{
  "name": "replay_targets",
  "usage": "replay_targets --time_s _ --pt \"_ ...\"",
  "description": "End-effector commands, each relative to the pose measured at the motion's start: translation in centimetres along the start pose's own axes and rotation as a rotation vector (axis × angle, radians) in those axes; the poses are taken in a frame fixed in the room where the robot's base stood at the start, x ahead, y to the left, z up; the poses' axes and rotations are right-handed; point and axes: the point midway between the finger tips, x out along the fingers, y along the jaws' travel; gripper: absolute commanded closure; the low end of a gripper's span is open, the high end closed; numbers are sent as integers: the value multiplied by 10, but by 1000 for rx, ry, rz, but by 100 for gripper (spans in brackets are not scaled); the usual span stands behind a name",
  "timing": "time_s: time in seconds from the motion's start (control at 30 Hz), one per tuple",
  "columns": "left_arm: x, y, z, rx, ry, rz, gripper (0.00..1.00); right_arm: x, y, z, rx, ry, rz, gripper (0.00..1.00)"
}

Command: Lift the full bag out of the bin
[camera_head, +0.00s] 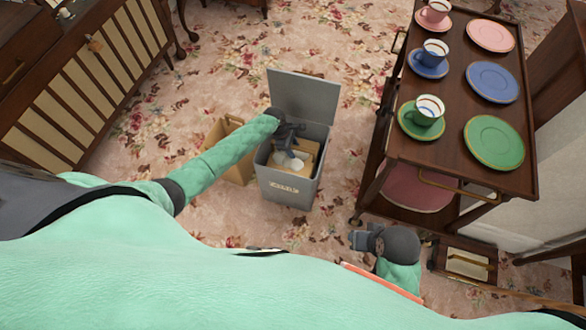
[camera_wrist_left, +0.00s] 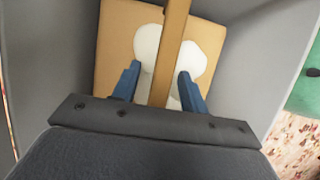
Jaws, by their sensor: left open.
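The grey bin (camera_head: 292,187) stands on the carpet with its lid (camera_head: 304,96) raised at the back. Inside it is a brown bag (camera_head: 301,164) with white contents (camera_head: 292,162) showing. In the left wrist view the bag (camera_wrist_left: 112,45) has a tan strap-like handle (camera_wrist_left: 172,50) running across white rounded contents (camera_wrist_left: 147,42). My left gripper (camera_head: 290,150) reaches down into the bin's opening. In the left wrist view its open fingers (camera_wrist_left: 158,85) stand on either side of the handle, apart from it as far as I can tell. My right gripper (camera_head: 358,240) is away to the right, low by the trolley.
An open brown paper bag or box (camera_head: 237,171) stands just left of the bin. A wooden trolley (camera_head: 445,149) with cups and plates stands to the right. A slatted wooden cabinet (camera_head: 92,82) is at the left. Carpet (camera_head: 225,60) behind the bin is clear.

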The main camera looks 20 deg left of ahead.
Motion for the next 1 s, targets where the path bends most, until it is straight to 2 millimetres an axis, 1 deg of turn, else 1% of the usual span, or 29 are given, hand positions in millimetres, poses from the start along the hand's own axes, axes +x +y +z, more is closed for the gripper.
replay_targets --time_s 0.27,0.37,0.4,0.5,1.0 --pt "1 0 0 0 0 0 56 -1 0 -1 0 2 0 64" --pt "0 0 0 0 0 0 74 -1 0 -1 0 2 0 64" --pt "0 0 0 0 0 0 82 -1 0 -1 0 2 0 64" --pt "0 0 0 0 0 0 100 -1 0 -1 0 2 0 64" --pt "0 0 0 0 0 0 100 0 0 1 0 -2 -1 64"
